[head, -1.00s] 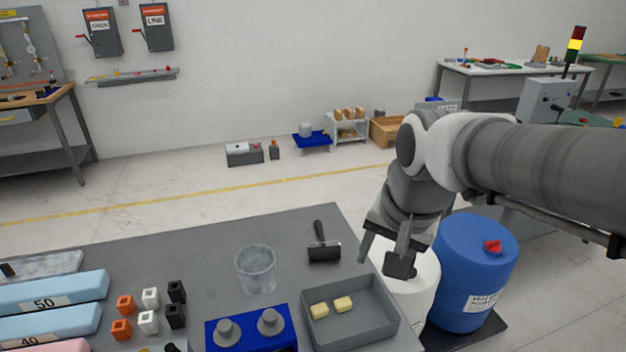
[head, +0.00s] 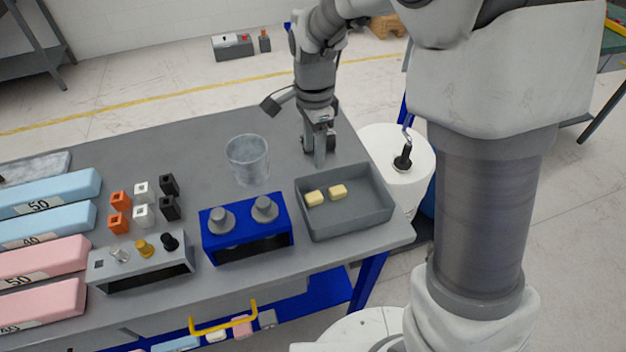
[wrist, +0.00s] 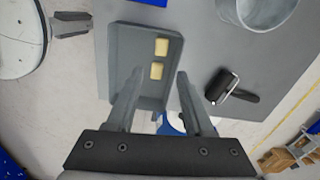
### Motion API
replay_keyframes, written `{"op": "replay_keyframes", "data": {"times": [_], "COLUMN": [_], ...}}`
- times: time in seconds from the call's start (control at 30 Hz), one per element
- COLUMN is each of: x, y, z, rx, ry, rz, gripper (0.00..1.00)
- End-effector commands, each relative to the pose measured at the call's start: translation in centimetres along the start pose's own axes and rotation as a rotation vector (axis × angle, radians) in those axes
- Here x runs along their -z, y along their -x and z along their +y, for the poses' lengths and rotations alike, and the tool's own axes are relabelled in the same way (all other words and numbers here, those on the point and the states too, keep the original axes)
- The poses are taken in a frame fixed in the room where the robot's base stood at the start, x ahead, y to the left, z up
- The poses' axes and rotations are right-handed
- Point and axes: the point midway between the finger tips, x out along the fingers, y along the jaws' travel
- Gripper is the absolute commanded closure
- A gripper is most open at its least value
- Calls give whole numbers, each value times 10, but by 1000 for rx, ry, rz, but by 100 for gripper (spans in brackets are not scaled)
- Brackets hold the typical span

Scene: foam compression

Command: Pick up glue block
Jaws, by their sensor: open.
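Two small pale yellow glue blocks lie apart in the grey tray (head: 375,212); the head view shows a left block (head: 314,198) and a right block (head: 338,192). The wrist view shows the same tray (wrist: 123,45) with one block (wrist: 162,46) farther off and one (wrist: 157,70) nearer. My gripper (head: 320,158) points down by the tray's far edge, above the table. In the wrist view, my gripper (wrist: 159,76) has its fingers apart with nothing held, and the nearer block shows in line between the fingertips.
A black-handled roller (wrist: 230,88) lies beside the tray, mostly hidden by my gripper in the head view. A clear cup (head: 248,160) and a blue stand (head: 248,228) with grey knobs are left of the tray. A white drum (head: 395,165) stands past the table's right edge.

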Motion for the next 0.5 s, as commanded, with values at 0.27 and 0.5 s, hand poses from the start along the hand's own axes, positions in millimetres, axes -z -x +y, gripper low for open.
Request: {"op": "replay_keyframes", "data": {"times": [0.27,0.5], "x": [1,0], "y": [-63,-98], "z": [2,1], "rx": [-7,-2], "ry": [0,2], "rz": [0,0], "gripper": [48,48]}}
